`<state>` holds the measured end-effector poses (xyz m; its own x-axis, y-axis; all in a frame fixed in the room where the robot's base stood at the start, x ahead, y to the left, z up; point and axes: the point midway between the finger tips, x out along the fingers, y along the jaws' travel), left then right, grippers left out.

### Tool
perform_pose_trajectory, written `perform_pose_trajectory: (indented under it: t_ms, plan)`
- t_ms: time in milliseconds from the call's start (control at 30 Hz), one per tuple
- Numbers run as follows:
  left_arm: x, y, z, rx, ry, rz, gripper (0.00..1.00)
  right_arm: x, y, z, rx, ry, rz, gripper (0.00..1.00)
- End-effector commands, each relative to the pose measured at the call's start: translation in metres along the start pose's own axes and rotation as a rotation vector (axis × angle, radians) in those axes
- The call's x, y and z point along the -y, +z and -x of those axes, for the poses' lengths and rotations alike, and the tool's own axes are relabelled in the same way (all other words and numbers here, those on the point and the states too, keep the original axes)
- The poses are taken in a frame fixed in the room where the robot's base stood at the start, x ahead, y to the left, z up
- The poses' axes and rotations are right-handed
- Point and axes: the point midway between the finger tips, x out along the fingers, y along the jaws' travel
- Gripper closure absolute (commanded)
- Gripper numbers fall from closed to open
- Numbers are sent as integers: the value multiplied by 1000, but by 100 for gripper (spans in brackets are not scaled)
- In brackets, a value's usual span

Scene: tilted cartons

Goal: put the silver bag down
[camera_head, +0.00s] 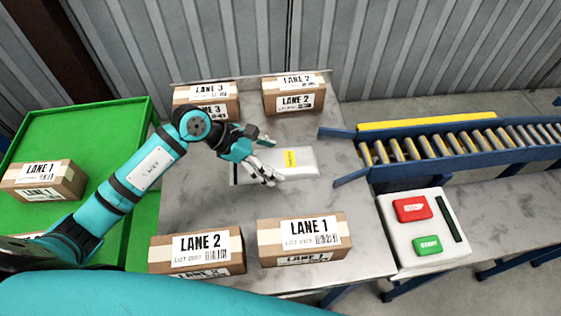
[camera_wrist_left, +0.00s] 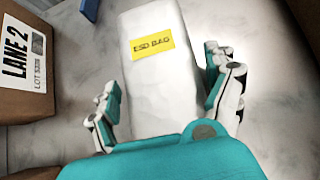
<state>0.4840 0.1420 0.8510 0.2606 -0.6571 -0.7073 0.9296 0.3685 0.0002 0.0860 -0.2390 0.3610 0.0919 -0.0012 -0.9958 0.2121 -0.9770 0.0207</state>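The silver bag (camera_head: 304,160) is a pale, flat pouch with a yellow label, lying on the grey table in the head view. In the left wrist view the bag (camera_wrist_left: 160,85) fills the middle, and its label reads "ESD BAG". My left gripper (camera_head: 265,156) is over the bag's left part. In the left wrist view its fingers (camera_wrist_left: 163,82) are spread, one along each side of the bag. A narrow gap shows by the left finger; the right finger is close to the bag's edge, and contact there is unclear. My right gripper is in no view.
Cartons marked LANE 3 (camera_head: 206,101) and LANE 2 (camera_head: 294,94) stand behind; LANE 2 (camera_head: 197,254) and LANE 1 (camera_head: 304,239) stand in front. Another LANE 1 carton (camera_head: 44,180) is on the green surface (camera_head: 85,125). A roller conveyor (camera_head: 465,142) and a button panel (camera_head: 422,228) are right.

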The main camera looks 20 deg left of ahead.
Motion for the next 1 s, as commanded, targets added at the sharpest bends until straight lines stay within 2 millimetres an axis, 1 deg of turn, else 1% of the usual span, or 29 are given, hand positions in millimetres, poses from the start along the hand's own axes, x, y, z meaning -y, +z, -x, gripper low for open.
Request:
perform_pose_trajectory:
  t_ms: [33, 100, 267, 300, 467, 567, 667, 900, 1000]
  plan:
    - [0, 0, 0, 0, 0, 0, 35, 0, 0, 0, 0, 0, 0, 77]
    - [0, 0, 0, 0, 0, 0, 44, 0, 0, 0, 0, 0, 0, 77]
    - [0, 0, 0, 0, -1, 0, 46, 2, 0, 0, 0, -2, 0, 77]
    - [0, 1, 0, 2, 0, 0, 51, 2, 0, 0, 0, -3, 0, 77]
    - [0, 1, 1, 2, 0, 0, 51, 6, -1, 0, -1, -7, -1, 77]
    - [-1, 5, 5, 3, 2, -2, 51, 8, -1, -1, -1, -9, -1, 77]
    - [-1, 15, 15, 2, 4, -6, 51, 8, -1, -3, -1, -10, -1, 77]
    - [-1, 50, 49, 2, 4, -6, 51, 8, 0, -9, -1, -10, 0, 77]
    - [-1, 61, 61, 2, 3, -5, 51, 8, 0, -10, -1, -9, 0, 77]
